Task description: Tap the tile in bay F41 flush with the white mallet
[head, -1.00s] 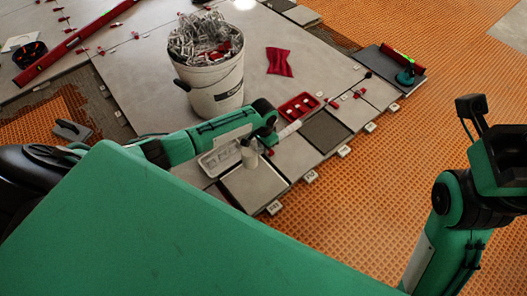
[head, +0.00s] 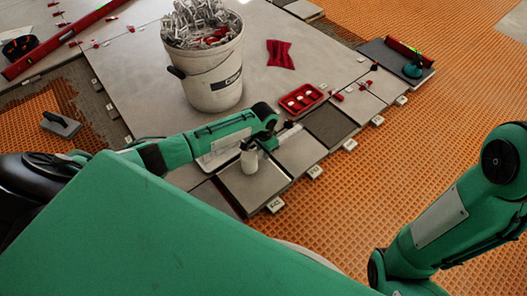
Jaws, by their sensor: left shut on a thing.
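The white mallet (head: 249,160) has a pale cylindrical head, and a light handle seems to run from it to the upper right. My left gripper (head: 268,143) is shut on the mallet, with the fingers partly hidden by the arm's end. The mallet head stands over the far part of a grey tile (head: 252,188) at the floor's near edge. The tag (head: 275,204) in front of this tile seems to read F41. I cannot tell whether the head touches the tile, or whether the tile is flush. My right gripper is out of view.
A white bucket (head: 213,90) of metal clips stands behind my left arm. A red tray (head: 301,99), a dark tile (head: 330,124) and a red cloth (head: 281,54) lie to the right. A teal-handled tool (head: 413,67) rests farther right. Orange matting (head: 440,130) is open at right.

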